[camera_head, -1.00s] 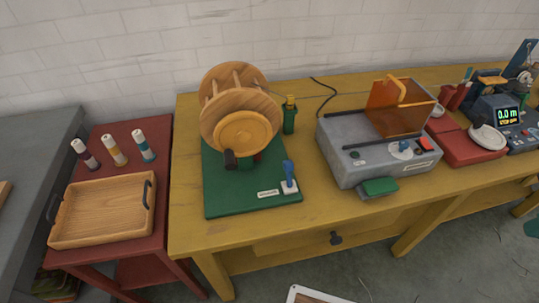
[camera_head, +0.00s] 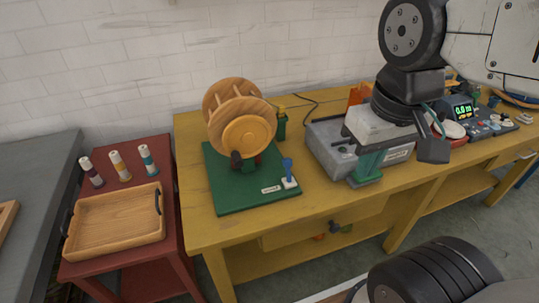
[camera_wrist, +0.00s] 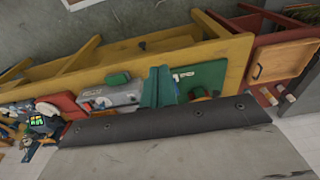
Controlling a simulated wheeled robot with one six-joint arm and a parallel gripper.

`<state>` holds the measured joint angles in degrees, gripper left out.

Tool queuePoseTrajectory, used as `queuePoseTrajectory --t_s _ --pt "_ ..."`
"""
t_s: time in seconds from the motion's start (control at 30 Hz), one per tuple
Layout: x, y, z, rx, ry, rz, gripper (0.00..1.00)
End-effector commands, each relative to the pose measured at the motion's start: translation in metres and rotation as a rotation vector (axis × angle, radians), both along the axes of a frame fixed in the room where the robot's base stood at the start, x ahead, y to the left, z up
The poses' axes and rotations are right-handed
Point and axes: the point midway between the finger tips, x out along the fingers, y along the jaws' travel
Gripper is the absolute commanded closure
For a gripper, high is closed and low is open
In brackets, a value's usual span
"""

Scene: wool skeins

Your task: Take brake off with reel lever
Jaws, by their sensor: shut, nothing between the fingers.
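The wooden reel (camera_head: 243,122) stands on a green base (camera_head: 228,203) on the yellow bench. A blue lever (camera_head: 287,167) stands roughly upright in a white mount at the base's front right corner, beside a small white label (camera_head: 271,190). My gripper (camera_head: 368,168), with green fingers, is shut and empty. It is to the right of the lever in the head view, in front of the grey box, apart from the lever. In the wrist view the gripper (camera_wrist: 158,88) hides part of the scene, and the green base (camera_wrist: 207,76) shows just right of the fingers. The brake itself cannot be made out.
The grey box (camera_head: 328,150) stands right of the reel, partly hidden by my arm. A dark green container (camera_head: 281,126) is behind the reel. A red stand with a wooden tray (camera_head: 118,240) is at left. Bare bench lies between the base and box.

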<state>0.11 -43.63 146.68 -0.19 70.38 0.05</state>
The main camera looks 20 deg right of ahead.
Motion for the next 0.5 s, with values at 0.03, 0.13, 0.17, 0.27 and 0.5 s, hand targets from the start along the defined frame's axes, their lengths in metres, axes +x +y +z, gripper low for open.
queuePoseTrajectory --t_s 0.03,0.13,0.17,0.27,0.5 --pt "0.000 0.000 0.000 0.000 0.000 0.000 1.00" --pt "0.000 0.000 0.000 0.000 0.000 0.000 1.00" --pt "0.000 0.000 0.000 0.000 0.000 0.000 1.00" --pt "0.006 0.000 0.000 0.000 -0.001 0.000 1.00" --pt "0.078 0.000 -0.012 -0.001 -0.025 -0.001 1.00"
